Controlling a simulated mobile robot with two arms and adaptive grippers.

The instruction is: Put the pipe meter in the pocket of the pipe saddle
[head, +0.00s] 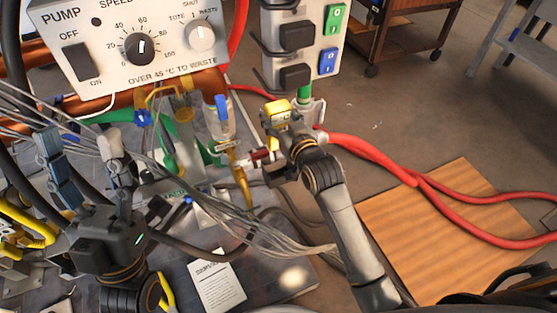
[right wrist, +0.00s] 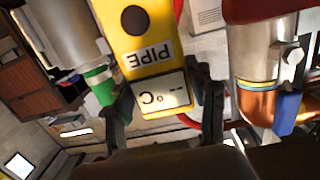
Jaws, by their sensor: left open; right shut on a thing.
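The pipe meter (right wrist: 135,45) is a yellow block with a "PIPE" label and a °C display, seen close up in the right wrist view. My right gripper (right wrist: 165,108) is shut on it, one dark finger on each side. In the head view the yellow meter (head: 278,116) is at the tip of my right arm, held in front of the white valve body below the switch box. My left gripper (head: 84,165) is at the left, open, among the grey cables. I cannot pick out the pipe saddle or its pocket with certainty.
The pump panel (head: 130,45) and the switch box (head: 303,45) stand at the back. A paper card (head: 217,285) lies at the front. Open floor and a wooden board (head: 450,215) are at the right.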

